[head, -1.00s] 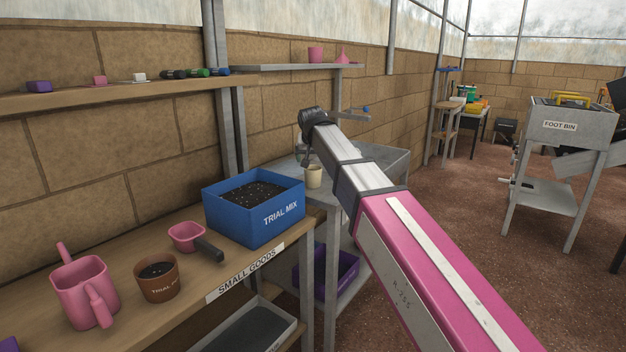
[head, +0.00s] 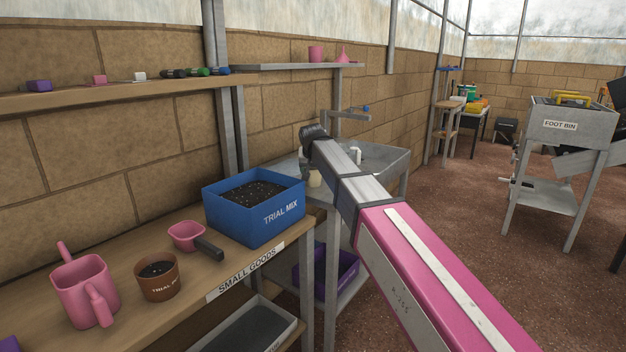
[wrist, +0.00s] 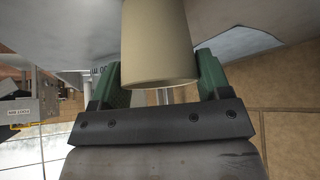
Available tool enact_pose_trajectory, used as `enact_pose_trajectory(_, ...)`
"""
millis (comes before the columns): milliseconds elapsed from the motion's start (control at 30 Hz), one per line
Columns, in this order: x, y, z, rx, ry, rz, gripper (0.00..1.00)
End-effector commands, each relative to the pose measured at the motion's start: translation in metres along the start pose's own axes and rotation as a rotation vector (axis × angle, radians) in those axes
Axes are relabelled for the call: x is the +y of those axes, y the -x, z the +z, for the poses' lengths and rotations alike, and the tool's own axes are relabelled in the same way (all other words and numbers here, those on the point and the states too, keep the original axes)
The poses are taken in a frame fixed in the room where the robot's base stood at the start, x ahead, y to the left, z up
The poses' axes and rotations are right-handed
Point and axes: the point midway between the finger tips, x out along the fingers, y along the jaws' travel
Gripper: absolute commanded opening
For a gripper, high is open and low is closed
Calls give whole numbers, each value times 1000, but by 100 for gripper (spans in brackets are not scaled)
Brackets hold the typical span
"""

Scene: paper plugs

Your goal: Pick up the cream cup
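The cream cup (head: 314,179) stands on the grey metal bench behind the blue box in the head view, partly hidden by my arm. In the wrist view the cream cup (wrist: 158,45) fills the top middle, between the two green fingers of my gripper (wrist: 160,75). The fingers sit close to its left and right sides. The cup covers their inner faces, so I cannot see whether they press on it. In the head view my fingers are hidden behind the dark wrist.
A blue box (head: 225,205) of soil marked TRIAL MIX stands on the wooden bench (head: 215,250) close to the cup. A tap (head: 345,115) rises behind my arm. A wall shelf (head: 285,67) with pink items is above. A purple crate (head: 345,273) is below.

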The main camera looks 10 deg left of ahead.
Motion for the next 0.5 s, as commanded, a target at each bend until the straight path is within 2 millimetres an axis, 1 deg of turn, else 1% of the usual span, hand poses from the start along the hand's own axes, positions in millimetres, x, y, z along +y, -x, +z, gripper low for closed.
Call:
enact_pose_trajectory(33,0,0,0,0,0,0,54)
enact_pose_trajectory(67,0,0,0,0,0,0,44)
enact_pose_trajectory(100,0,0,0,0,0,0,39)
enact_pose_trajectory(167,0,0,0,0,0,0,39)
enact_pose_trajectory(200,0,0,0,0,0,0,35)
enact_pose_trajectory(500,0,2,-2,0,0,0,35)
